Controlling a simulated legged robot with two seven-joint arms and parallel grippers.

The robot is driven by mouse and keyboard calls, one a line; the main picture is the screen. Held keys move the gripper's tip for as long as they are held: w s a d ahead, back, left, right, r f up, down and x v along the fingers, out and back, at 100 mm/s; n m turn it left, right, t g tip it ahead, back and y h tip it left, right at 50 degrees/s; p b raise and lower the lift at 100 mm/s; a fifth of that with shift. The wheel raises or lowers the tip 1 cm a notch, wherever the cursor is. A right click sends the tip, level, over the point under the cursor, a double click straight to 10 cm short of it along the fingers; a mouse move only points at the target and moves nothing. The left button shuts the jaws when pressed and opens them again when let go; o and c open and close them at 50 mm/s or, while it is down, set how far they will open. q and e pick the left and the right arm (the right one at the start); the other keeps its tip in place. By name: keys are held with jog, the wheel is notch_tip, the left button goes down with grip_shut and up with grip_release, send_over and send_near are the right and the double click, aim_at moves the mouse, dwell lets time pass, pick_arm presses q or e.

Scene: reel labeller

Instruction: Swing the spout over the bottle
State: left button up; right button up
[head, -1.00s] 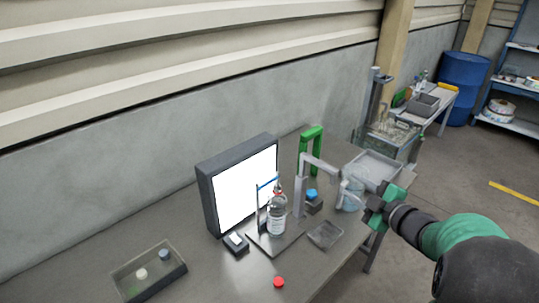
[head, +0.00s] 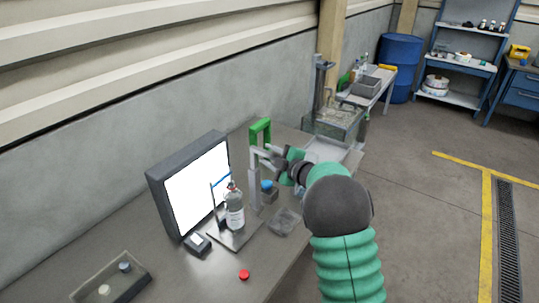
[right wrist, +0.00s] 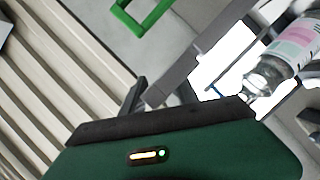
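The bottle (head: 235,214) is clear, with a white label and reddish top. It stands upright on a grey plate in front of a bright white panel, and shows in the right wrist view (right wrist: 292,45). The spout (head: 256,188) has a grey upright post and a short arm at its top. The arm points right, away from the bottle. My right gripper (head: 281,162), green, is at the outer end of that arm and covers it. In the right wrist view a grey bar (right wrist: 186,78) runs close to the fingers. I cannot tell whether they hold it. My left gripper is not in view.
A green frame (head: 260,131) stands behind the post. A red button (head: 244,274) is in front. A bin with small caps (head: 110,280) is at lower left.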

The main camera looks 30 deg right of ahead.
grip_shut()
jog(key=shift+f, duration=0.15)
dwell(1.3)
